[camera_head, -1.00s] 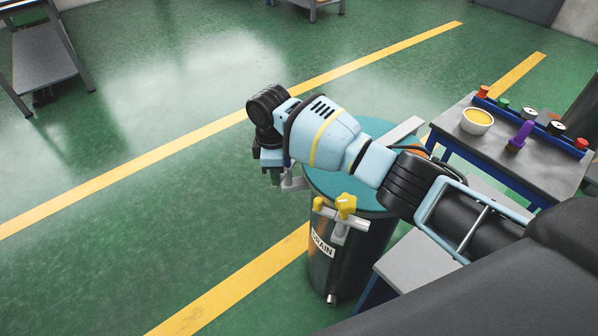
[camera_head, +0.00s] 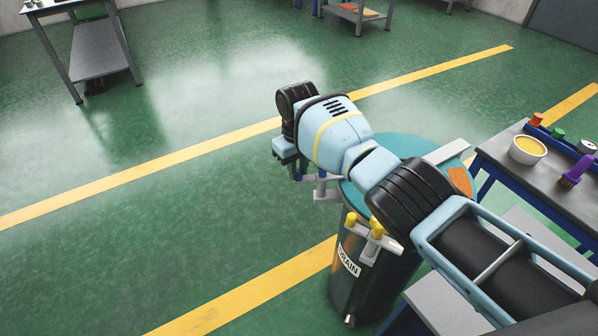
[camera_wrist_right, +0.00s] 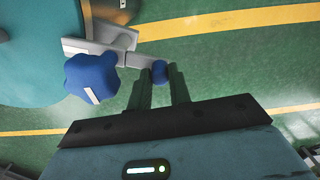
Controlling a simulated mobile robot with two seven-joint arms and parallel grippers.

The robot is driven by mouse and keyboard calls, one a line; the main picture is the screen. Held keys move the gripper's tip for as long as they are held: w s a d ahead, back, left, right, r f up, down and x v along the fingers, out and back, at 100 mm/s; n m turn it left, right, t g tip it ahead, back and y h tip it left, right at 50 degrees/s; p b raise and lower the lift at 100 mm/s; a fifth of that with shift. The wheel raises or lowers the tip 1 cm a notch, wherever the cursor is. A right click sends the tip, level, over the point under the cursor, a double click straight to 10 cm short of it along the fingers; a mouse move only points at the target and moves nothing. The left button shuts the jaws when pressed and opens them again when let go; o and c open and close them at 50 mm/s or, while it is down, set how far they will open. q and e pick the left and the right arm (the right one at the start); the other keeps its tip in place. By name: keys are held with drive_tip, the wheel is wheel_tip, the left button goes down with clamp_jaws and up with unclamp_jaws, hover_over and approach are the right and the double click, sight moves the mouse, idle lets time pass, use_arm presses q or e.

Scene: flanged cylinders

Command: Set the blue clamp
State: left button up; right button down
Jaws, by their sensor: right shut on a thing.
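The blue clamp has a grey bracket (camera_head: 327,194) at the left rim of a drum with a teal lid (camera_head: 400,150). In the right wrist view its bracket (camera_wrist_right: 112,34) reaches out from the lid, with a blue star knob (camera_wrist_right: 91,76) beside it. A small blue ball end (camera_wrist_right: 159,70) sits at the bracket's outer end. My right gripper (camera_wrist_right: 163,82) is shut on this ball end, one finger on each side. In the head view the right gripper (camera_head: 298,168) is partly hidden by its own wrist. My left gripper is not in view.
A yellow clamp (camera_head: 371,241) sits on the drum's near rim, partly behind my right arm. A grey bar (camera_head: 446,152) and an orange patch (camera_head: 460,182) show at the lid's right. A workbench (camera_head: 522,176) with a bowl (camera_head: 528,150) stands right.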

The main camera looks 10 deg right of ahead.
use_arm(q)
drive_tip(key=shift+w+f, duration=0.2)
use_arm(e)
drive_tip(key=shift+w+m, duration=0.25)
drive_tip(key=shift+m, duration=0.15)
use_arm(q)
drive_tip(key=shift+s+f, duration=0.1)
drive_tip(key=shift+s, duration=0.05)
use_arm(e)
drive_tip(key=shift+w, duration=0.1)
drive_tip(key=c, duration=1.5)
unclamp_jaws()
drive_tip(key=shift+c, duration=0.2)
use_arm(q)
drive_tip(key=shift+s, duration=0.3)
use_arm(e)
drive_tip(key=shift+o, duration=1.2)
wheel_tip(320, 180, up, 7)
drive_tip(key=shift+r+p, duration=0.1)
drive_tip(key=shift+p, duration=0.4)
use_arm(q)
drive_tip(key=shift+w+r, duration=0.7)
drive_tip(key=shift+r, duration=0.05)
use_arm(e)
drive_tip(key=shift+r, duration=0.35)
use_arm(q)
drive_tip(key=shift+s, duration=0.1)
